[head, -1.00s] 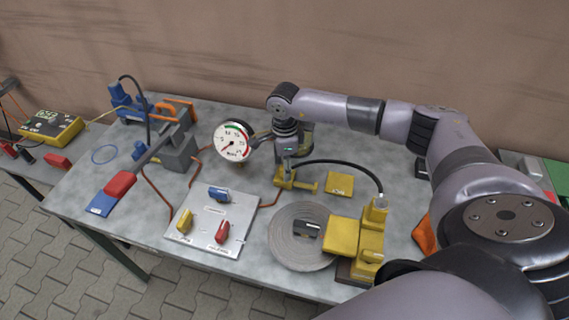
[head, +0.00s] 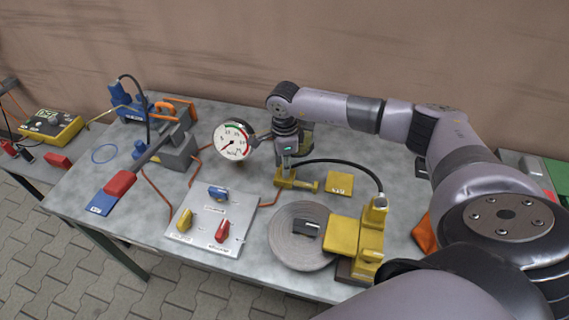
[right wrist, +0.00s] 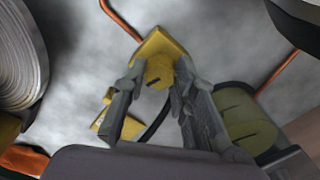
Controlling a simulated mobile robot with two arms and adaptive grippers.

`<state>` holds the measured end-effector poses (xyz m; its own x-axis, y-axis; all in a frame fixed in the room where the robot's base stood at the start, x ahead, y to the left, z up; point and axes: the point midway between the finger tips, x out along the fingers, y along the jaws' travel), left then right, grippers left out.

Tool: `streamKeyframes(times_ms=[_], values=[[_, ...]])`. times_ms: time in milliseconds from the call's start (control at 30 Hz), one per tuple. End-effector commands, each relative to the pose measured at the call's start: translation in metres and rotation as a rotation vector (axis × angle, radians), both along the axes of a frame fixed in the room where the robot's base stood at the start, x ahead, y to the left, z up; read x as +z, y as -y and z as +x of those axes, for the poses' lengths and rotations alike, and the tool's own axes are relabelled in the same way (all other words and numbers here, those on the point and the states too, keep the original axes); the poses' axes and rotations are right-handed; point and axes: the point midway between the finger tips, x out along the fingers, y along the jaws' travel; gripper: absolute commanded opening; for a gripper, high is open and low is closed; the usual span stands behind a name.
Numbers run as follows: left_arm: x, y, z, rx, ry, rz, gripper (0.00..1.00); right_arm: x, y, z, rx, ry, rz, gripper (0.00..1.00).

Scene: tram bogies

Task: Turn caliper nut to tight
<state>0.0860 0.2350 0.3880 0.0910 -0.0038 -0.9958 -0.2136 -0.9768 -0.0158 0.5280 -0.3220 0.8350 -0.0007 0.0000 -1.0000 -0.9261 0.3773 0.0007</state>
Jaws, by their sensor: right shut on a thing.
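My right gripper (head: 286,166) points down over a small yellow block (head: 299,185) in the middle of the table. The right wrist view shows its two grey fingers (right wrist: 159,88) on either side of a yellow six-sided nut (right wrist: 160,72), shut on it. The nut has a dark line on its face and sits on the yellow block. In the head view the gripper hides the nut. The yellow brake caliper (head: 343,237) stands at the grey disc (head: 283,249), at the right front. My left gripper is not in view.
A black hose (head: 345,166) arches from the caliper towards the gripper. A round gauge (head: 233,141) stands left of the gripper. A plate with coloured knobs (head: 209,240) and a lever pump (head: 175,153) are further left. A yellow plate (head: 339,184) lies to the right.

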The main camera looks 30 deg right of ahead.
Motion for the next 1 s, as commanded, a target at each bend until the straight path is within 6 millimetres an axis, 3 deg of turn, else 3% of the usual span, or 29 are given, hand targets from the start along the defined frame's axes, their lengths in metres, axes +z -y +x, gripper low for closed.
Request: streamKeyframes(times_ms=[367,1000], values=[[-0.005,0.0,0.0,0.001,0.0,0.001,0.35,-0.001,0.0,0.0,-0.105,0.0,0.0,0.0],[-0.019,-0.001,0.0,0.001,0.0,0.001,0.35,0.0,0.001,0.001,-0.678,0.001,0.0,0.0]])
